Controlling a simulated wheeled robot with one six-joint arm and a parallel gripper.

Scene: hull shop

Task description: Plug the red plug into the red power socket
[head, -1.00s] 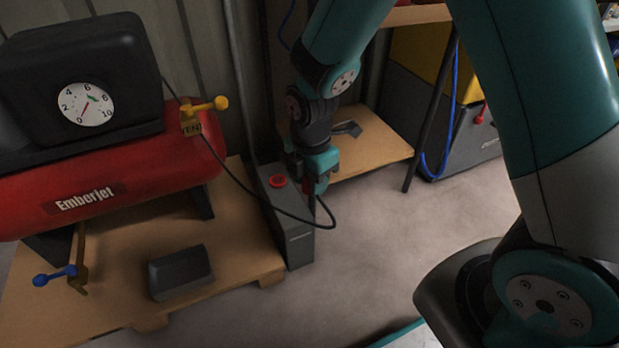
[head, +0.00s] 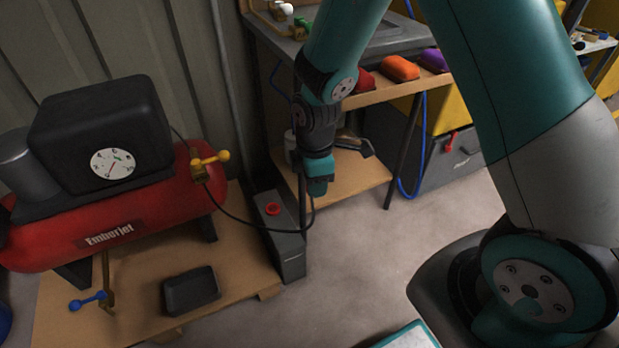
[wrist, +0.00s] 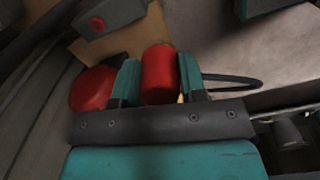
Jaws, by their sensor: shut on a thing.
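The red power socket (head: 271,209) is a red ring on top of a low grey post (head: 283,243) beside the pallet; it also shows at the upper left of the wrist view (wrist: 97,24). My gripper (head: 318,186) is above and to the right of the socket, apart from it. In the wrist view my jaws (wrist: 160,82) are shut on the red plug (wrist: 159,72), a rounded red body. The plug is hidden in the head view. A black cable (head: 250,224) loops from the compressor side to my gripper.
A red compressor (head: 110,228) with yellow and blue valve handles stands on a wooden pallet (head: 240,262) at left. A workbench (head: 372,95) with red, orange and purple items stands behind my gripper. Another red shape (wrist: 92,88) lies left of the jaws. Open floor (head: 350,250) is at right.

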